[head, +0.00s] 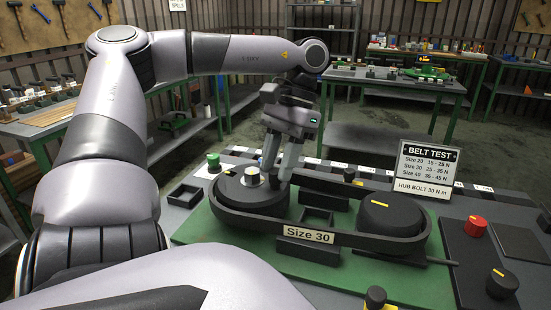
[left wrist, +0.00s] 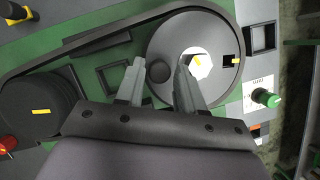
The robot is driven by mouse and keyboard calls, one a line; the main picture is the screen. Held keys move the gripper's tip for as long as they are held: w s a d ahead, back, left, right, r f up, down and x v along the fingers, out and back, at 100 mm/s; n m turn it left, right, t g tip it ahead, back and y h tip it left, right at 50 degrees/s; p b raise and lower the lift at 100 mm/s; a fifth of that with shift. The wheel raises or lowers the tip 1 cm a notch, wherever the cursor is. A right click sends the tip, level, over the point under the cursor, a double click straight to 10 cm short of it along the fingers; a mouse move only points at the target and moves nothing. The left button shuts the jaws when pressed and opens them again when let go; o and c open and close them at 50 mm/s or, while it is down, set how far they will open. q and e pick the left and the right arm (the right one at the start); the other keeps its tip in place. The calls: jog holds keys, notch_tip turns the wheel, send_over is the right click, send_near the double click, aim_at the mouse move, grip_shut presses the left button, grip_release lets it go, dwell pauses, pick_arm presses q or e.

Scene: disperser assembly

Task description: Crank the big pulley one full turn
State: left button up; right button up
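The big pulley (head: 243,194) is a dark disc with a white hub and a yellow mark, at the left end of the belt loop. In the left wrist view, the big pulley (left wrist: 205,95) carries a dark round crank knob (left wrist: 158,72) near its rim. My left gripper (head: 276,174) points down over the right side of the pulley. Its fingers (left wrist: 159,65) are apart, one on each side of the knob, with gaps showing. In the head view the knob is mostly hidden by the fingers. My right gripper is in neither view.
A black belt (head: 345,232) runs around the big pulley and a smaller pulley (head: 392,214) on a green board (head: 215,240). A belt test sign (head: 427,166) stands behind. A green-capped part (head: 214,160) and a red knob (head: 475,226) flank the board.

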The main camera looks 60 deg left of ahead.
pick_arm(q)
jog(key=shift+v, duration=2.6)
